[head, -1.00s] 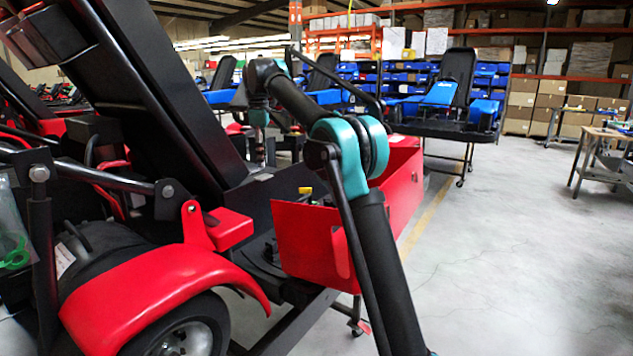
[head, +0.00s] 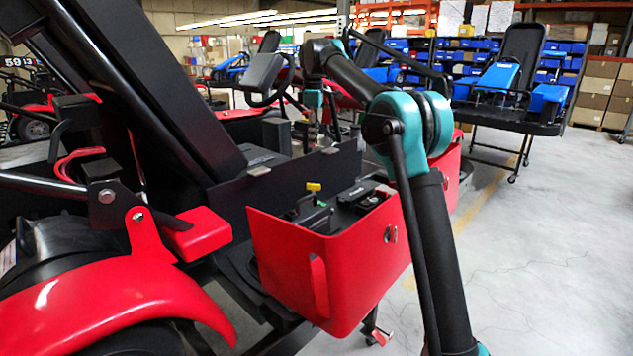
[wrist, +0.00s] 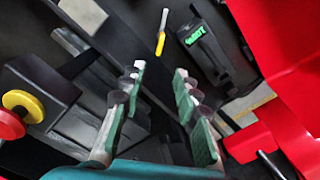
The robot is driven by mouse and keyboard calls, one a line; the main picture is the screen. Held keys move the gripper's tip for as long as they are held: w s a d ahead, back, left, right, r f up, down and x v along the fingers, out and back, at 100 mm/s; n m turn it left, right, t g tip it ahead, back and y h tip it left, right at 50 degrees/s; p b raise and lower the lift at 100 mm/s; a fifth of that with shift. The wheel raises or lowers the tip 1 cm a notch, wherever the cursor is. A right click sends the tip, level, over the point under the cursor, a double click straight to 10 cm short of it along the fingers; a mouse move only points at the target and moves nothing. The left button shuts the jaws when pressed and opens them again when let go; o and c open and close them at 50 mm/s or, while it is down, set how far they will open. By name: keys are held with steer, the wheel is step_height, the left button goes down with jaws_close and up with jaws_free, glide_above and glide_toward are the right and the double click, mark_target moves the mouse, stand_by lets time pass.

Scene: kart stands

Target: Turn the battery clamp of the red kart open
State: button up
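The red kart's open red box (head: 335,265) stands beside the black frame in the head view. Inside it are black parts and a small yellow piece (head: 314,187). In the wrist view, a thin lever with a yellow part (wrist: 161,42) lies beyond my fingers, beside a black block with a green label (wrist: 205,45). I cannot tell for certain which piece is the battery clamp. My gripper (wrist: 159,72) is open and empty, its fingertips apart and pointing toward the lever. In the head view the gripper is small and partly hidden among dark parts.
The red box wall (wrist: 285,50) is close on the right in the wrist view. A black housing with yellow and red knobs (wrist: 22,104) is at the left. The red fender (head: 110,300) is at lower left. Grey floor (head: 560,240) is clear at right.

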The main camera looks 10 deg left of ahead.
step_height(320, 180, down, 16)
steer(key=shift+r, duration=0.1)
stand_by(0.4)
jaws_close()
stand_by(0.3)
